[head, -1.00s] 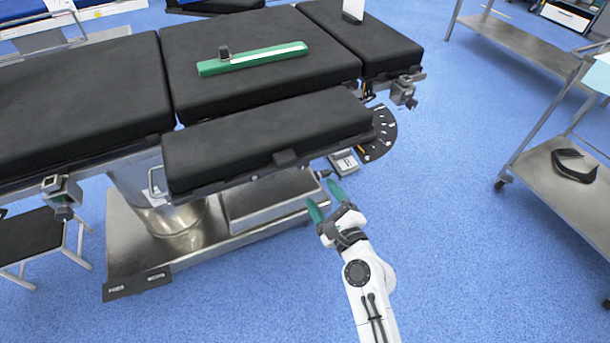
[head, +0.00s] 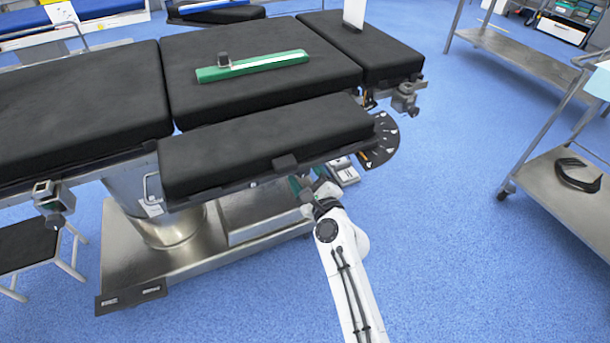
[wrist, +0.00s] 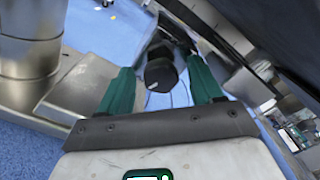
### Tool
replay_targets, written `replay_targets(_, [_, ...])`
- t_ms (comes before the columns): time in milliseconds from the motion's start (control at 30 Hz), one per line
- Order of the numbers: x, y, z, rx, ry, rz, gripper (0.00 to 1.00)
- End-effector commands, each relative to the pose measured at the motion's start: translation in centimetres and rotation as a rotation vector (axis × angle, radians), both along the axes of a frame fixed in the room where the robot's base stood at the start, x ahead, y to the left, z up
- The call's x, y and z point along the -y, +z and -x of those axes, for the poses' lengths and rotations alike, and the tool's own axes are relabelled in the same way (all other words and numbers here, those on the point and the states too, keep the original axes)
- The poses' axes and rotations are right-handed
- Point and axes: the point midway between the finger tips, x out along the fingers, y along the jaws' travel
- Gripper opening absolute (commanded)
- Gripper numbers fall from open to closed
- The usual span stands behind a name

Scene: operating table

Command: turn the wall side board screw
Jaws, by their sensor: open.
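The side board (head: 250,150) is a black padded board along the near side of the operating table. A black screw knob (wrist: 160,76) with a small white mark shows in the wrist view, below the board's underside. My gripper (head: 303,186) is under the board's near edge, its fingertips partly hidden by the board in the head view. In the wrist view the green fingers of my gripper (wrist: 161,68) are apart, one on each side of the knob in the picture. I cannot tell whether they touch it. The knob cannot be made out in the head view.
The table's metal column (head: 168,225) and base (head: 120,265) stand left of my gripper. A black graduated dial plate (head: 382,140) is at the board's right end. A steel trolley (head: 545,185) stands at the right. Blue floor between is clear.

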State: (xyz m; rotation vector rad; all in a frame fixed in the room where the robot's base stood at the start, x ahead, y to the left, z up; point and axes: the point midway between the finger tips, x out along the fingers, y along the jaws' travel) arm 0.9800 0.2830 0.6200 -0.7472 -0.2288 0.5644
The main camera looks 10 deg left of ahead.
Motion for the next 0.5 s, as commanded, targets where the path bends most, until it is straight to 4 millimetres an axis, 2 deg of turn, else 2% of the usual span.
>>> replay_targets(133, [0.02, -0.01, 0.02, 0.0, 0.0, 0.0, 0.63])
replay_targets(500, [0.05, -0.02, 0.03, -0.001, -0.001, 0.0, 0.28])
